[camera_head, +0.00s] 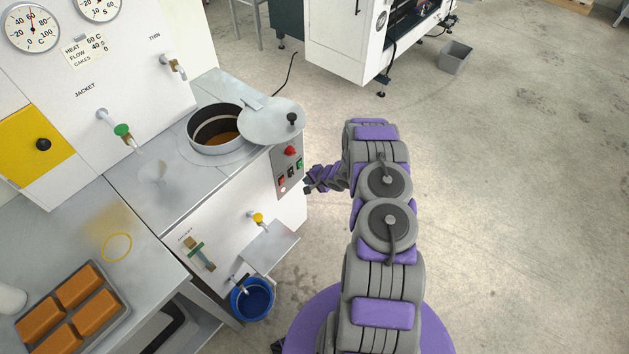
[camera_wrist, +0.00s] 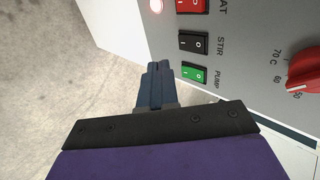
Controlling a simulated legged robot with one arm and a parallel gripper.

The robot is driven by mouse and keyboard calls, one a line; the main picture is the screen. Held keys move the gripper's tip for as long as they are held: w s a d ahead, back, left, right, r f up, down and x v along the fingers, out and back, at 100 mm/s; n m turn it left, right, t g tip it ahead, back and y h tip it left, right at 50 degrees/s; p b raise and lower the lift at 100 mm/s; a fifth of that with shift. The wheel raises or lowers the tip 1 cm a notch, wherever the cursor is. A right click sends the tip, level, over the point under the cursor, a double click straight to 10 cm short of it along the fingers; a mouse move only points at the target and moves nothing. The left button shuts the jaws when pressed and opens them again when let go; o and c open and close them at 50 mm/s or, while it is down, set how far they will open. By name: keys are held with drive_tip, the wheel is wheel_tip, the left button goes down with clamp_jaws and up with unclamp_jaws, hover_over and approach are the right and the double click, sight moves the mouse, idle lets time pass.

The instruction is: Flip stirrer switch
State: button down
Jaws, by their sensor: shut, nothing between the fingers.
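The STIR switch (camera_wrist: 194,43) is a black rocker with white marks on the grey control panel (camera_wrist: 240,25); I cannot tell which side is pressed. In the head view the small black switch (camera_head: 291,172) sits between a red one and a green one. The red HEAT switch (camera_wrist: 193,5) and the green PUMP switch (camera_wrist: 194,75) flank it. My gripper (camera_wrist: 158,66) is shut and empty, its tips just left of the STIR and PUMP switches in the wrist view. Contact cannot be told. In the head view my gripper (camera_head: 309,187) is beside the panel's lower right.
A red knob (camera_wrist: 304,70) sticks out from the panel. Above the panel are an open pot (camera_head: 216,128) and its round lid (camera_head: 271,121). A drain shelf (camera_head: 268,246) and blue bucket (camera_head: 252,299) are below. Open floor lies to the right.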

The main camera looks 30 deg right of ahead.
sight(291, 172)
drive_tip(key=w+a+f+b, duration=0.1)
drive_tip(key=w+a+f, duration=0.1)
drive_tip(key=w, duration=0.3)
drive_tip(key=shift+w+f+b, duration=0.3)
